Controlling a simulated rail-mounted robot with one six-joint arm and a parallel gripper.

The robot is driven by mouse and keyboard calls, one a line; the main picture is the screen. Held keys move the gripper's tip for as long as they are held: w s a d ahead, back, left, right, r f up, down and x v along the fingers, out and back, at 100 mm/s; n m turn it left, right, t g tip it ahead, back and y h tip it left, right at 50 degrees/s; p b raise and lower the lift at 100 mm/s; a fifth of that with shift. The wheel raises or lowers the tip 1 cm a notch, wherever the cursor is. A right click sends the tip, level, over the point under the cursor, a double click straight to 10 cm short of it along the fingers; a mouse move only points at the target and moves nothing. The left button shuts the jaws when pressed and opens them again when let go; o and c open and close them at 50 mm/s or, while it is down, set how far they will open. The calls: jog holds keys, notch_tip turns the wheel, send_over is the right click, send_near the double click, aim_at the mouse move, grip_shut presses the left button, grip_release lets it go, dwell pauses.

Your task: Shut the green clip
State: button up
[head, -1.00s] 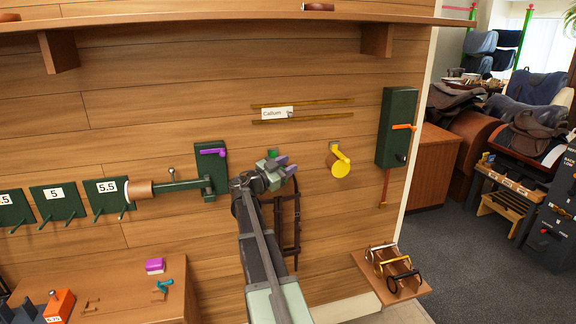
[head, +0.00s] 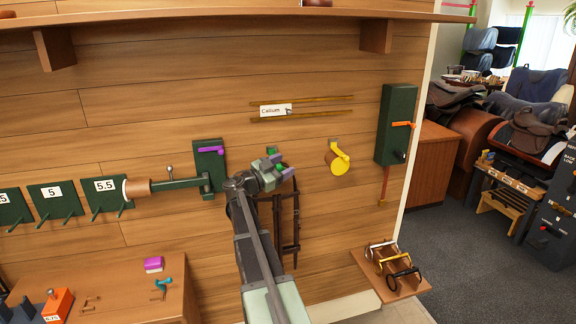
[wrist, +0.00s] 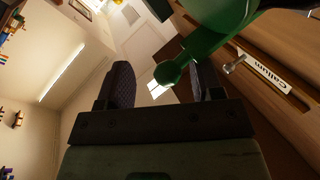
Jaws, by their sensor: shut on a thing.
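The green clip (wrist: 218,28) fills the top of the wrist view as a rounded green body with a lever ending in a round knob. The knob lies between the two dark fingers of my gripper (wrist: 163,80), which is shut on this lever. In the head view my gripper (head: 279,165) is at the wall, left of the yellow clip. Only small green parts of the clip (head: 288,173) show around the purple-grey fingers; the gripper hides the rest. I cannot tell the lever's exact angle.
A yellow clip (head: 339,162) sits on the wall to the right. Dark straps (head: 290,222) hang just below my gripper. A green plate with a purple lever (head: 210,151) is to the left, and a green box with an orange lever (head: 397,125) is further right.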

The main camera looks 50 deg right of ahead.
jog(key=v, duration=0.9)
jog(key=shift+a, duration=0.4)
jog(key=shift+s, duration=0.15)
jog(key=s+a+f+n+t+y, duration=0.1)
jog(key=s+a+f+n+y, duration=0.2)
jog(key=a+f+n+y, duration=0.3)
jog(key=s+a+f+n+t+y, duration=0.1)
jog(key=s+a+f+n+y, duration=0.2)
jog(key=a+f+n, duration=0.35)
jog(key=s+a+f+n+y, duration=0.2)
jog(key=a+n+y, duration=0.1)
jog(key=a, duration=0.6)
jog(key=s+a+f+n+t+y, duration=0.1)
jog(key=a+n, duration=0.4)
jog(key=a, duration=0.5)
jog(key=s+a+f+n+t+y, duration=0.1)
jog(key=s+a+f+n+y, duration=0.2)
jog(key=a+y, duration=0.3)
jog(key=a+f+n, duration=0.1)
jog(key=a, duration=0.2)
jog(key=shift+a+f, duration=0.25)
jog(key=shift+a, duration=0.1)
